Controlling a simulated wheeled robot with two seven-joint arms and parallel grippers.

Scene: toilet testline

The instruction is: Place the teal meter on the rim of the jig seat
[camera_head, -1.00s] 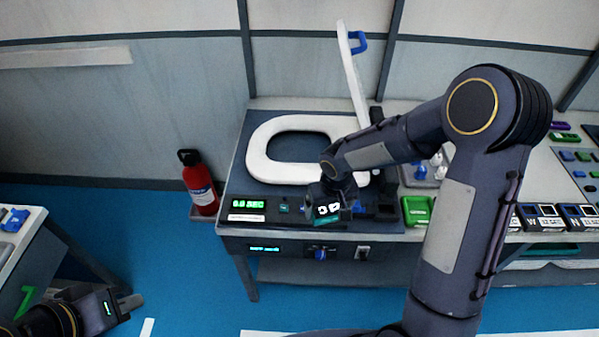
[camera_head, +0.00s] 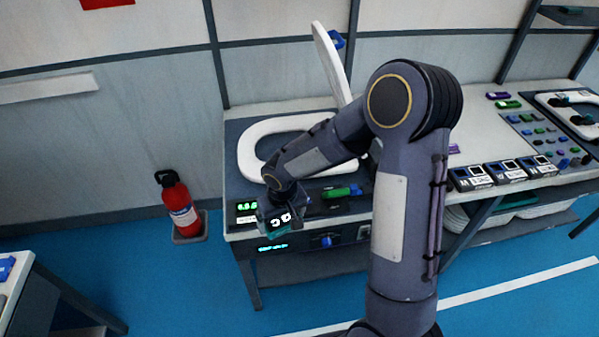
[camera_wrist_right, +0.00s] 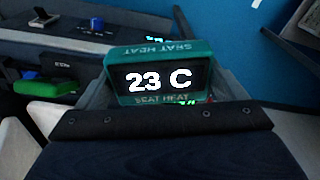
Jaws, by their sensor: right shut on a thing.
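The teal meter (camera_head: 276,229) is in my right gripper (camera_head: 280,214), near the front left of the jig. In the right wrist view the teal meter (camera_wrist_right: 160,76) shows "23 C" and "SEAT HEAT", with the right gripper's fingers on either side of it. The white jig seat (camera_head: 250,144) lies flat on the dark jig, behind the gripper; my right arm hides its right part. The meter looks apart from the seat rim. Its raised white lid (camera_head: 331,62) stands tilted at the back. My left gripper is not in view.
A green block (camera_head: 342,192) and a green-lit display (camera_head: 246,206) are on the jig's front strip. A red fire extinguisher (camera_head: 179,205) stands on the floor to the left. Several black meters (camera_head: 470,178) sit on the bench to the right.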

